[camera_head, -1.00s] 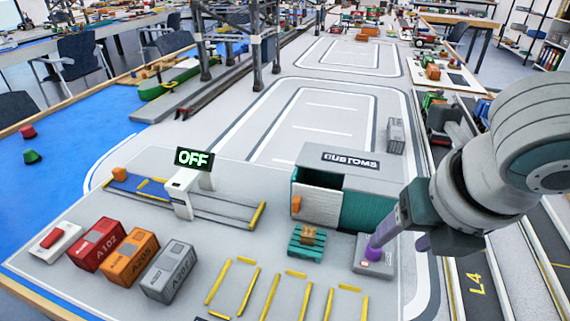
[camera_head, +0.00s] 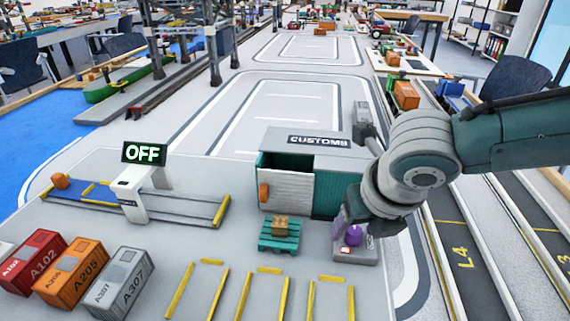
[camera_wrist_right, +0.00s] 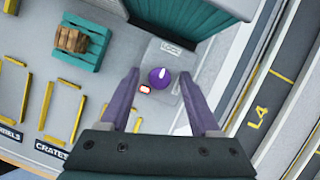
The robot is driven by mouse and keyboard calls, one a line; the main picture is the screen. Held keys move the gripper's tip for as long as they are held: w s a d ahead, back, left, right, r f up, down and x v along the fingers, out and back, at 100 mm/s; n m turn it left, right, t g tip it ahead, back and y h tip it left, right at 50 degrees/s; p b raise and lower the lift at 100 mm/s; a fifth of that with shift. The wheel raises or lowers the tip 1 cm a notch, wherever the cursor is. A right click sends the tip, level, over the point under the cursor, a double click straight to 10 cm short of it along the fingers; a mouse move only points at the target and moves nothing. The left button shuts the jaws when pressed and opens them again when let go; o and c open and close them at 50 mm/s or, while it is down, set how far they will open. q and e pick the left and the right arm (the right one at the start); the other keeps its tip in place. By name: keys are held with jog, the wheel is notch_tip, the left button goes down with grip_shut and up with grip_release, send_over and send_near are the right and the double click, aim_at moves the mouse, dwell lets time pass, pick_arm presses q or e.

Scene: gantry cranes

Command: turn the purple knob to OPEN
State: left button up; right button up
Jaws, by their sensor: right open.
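In the right wrist view the knob (camera_wrist_right: 159,77) has a white pointer mark aimed up and slightly right, towards a small label (camera_wrist_right: 171,47) I cannot read clearly. My right gripper (camera_wrist_right: 159,73) is open, with its purple fingers spread to either side of the knob. I see a gap on both sides and cannot tell the height difference. In the head view my right wrist partly covers the box. My left gripper is not in view.
The customs shed (camera_head: 312,142) stands just behind the box, with a white panel (camera_head: 288,190) across part of its front. A teal pallet with a small crate (camera_head: 280,225) lies left of the box. A sign (camera_head: 145,153) reads OFF. Containers stand front left.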

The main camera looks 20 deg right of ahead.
grip_shut()
dwell(0.5)
